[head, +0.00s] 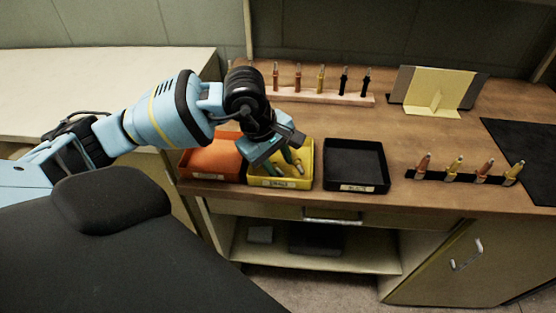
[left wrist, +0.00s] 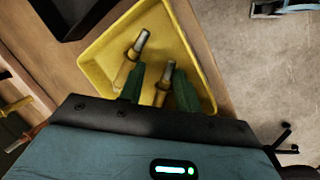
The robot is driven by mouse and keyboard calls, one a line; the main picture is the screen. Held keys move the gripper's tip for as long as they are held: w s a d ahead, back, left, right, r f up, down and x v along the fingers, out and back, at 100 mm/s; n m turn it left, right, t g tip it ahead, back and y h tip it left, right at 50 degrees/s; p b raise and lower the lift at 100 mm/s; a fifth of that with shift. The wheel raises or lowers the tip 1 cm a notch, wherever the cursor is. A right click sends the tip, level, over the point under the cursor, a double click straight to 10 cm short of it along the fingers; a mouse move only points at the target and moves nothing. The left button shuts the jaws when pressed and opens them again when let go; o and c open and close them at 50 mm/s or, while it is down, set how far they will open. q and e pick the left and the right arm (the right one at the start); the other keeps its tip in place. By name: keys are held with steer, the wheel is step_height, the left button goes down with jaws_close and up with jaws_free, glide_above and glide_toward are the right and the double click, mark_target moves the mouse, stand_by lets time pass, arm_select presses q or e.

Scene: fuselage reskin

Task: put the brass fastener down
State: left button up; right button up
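My left gripper (head: 291,158) reaches down into the yellow tray (head: 306,182) on the wooden bench. In the left wrist view its green fingers (left wrist: 160,80) are spread. A brass fastener (left wrist: 163,84) with a grey metal tip lies in the tray (left wrist: 95,72) between them, with a gap at its left side. Its lower end is hidden by the gripper body. A second brass fastener (left wrist: 134,58) lies in the tray to the left of it, partly beside the left finger. My right gripper is in neither view.
An orange tray (head: 186,161) and a black tray (head: 356,185) flank the yellow one. A wooden rack (head: 320,95) of upright fasteners stands behind. A black strip (head: 445,177) with several fasteners, a yellow bracket piece (head: 432,90) and a dark mat (head: 530,150) are to the right.

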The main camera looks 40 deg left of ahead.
arm_select(q)
steer(key=v, duration=1.2)
steer(key=shift+p, duration=0.3)
steer(key=shift+r, duration=0.1)
